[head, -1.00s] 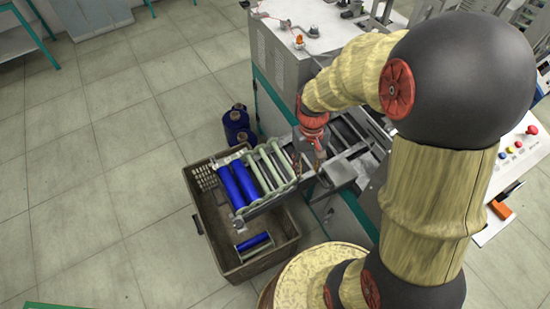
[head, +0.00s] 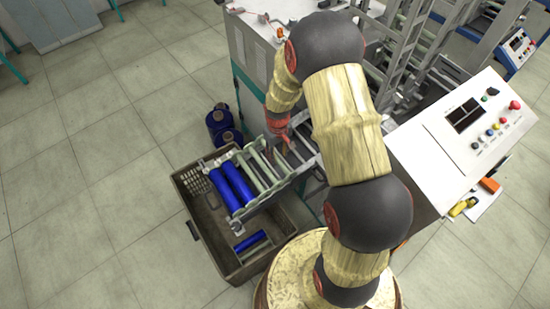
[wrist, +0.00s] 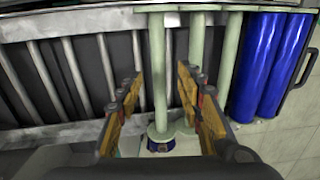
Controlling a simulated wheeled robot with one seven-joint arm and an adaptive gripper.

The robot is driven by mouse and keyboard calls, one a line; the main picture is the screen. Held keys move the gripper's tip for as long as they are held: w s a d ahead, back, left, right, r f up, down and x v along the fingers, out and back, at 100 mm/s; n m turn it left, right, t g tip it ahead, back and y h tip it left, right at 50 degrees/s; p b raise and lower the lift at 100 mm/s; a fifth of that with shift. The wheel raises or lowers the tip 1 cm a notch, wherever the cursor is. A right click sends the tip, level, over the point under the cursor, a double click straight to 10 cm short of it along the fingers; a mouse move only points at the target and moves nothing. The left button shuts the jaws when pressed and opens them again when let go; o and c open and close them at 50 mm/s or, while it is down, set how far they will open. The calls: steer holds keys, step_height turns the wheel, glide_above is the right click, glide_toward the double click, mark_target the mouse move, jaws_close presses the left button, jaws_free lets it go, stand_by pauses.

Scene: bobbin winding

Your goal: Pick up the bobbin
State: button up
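Pale green bare bobbins (head: 262,164) lie side by side on the sloping metal rack. In the wrist view, the nearest green bobbin (wrist: 159,75) lies lengthwise between the two fingers of my gripper (wrist: 158,88). The fingers are apart, with visible gaps on both sides of the bobbin, so my gripper is open. More green bobbins lie to its right, partly behind the right finger. Two blue wound bobbins (head: 231,186) lie at the rack's outer end and also show in the wrist view (wrist: 270,65). In the head view my arm largely hides the gripper.
A brown crate (head: 194,207) stands on the floor under the rack's outer end, with a blue bobbin (head: 249,241) inside. Blue spools (head: 219,119) stand on the floor beside the machine (head: 266,50). A control panel (head: 470,125) is at right. Floor at left is clear.

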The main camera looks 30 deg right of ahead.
mark_target(279, 161)
step_height(279, 161, down, 4)
steer(key=shift+d+f+b, duration=0.15)
steer(key=shift+b, duration=0.35)
steer(key=shift+c, duration=1.1)
jaws_close()
